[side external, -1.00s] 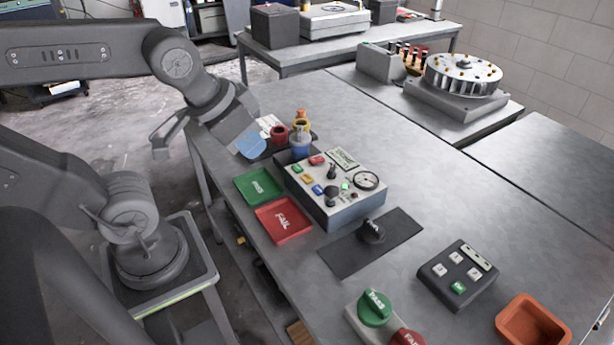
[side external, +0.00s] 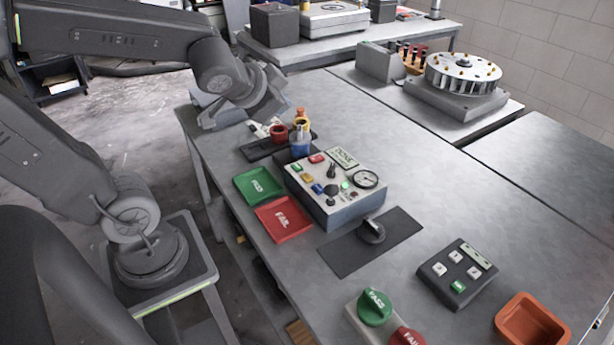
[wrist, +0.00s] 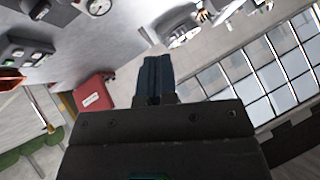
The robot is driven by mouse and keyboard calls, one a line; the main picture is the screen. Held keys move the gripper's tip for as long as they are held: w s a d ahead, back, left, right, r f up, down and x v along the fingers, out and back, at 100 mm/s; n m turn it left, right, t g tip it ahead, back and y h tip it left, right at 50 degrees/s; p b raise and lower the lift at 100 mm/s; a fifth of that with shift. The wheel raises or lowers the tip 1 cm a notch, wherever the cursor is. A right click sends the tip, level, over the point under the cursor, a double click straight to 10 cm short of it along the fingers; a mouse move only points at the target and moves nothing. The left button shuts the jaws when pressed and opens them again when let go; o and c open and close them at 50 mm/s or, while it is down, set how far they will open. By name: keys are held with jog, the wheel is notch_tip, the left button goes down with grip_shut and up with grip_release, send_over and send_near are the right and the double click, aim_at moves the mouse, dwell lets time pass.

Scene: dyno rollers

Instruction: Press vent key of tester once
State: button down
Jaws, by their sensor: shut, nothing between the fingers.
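The tester (side external: 350,212) is a grey box on the bench in the side external view. Its top has small green, orange, blue and red keys, black knobs, a lit green lamp and a round gauge (side external: 365,179). I cannot read the key labels, so I cannot tell which one is vent. My gripper (side external: 248,102) is up and to the left of the tester, clear of it, with its fingertips hard to make out. In the wrist view my gripper (wrist: 155,75) has its dark fingers together and empty. A round gauge shows at that view's top edge.
Green (side external: 258,187) and red (side external: 284,219) trays lie left of the tester. Small red, blue and yellow items stand behind it. A dark mat (side external: 345,257) with a black knob-like part lies in front. A key box (side external: 457,275) and orange bin (side external: 532,322) are farther right.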

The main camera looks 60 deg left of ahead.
jog(key=w+a+f+m+t+h, duration=0.2)
jog(key=w+a+m+t, duration=0.1)
jog(key=w+m, duration=0.3)
jog(key=m+g+h, duration=0.3)
jog(key=m+h, duration=0.3)
send_over(306, 178)
notch_tip(306, 178, down, 8)
jog(key=shift+d+f, duration=0.1)
jog(key=shift+f, duration=0.1)
jog(key=shift+f, duration=4.4)
jog(key=shift+f, duration=0.1)
jog(key=shift+f, duration=0.35)
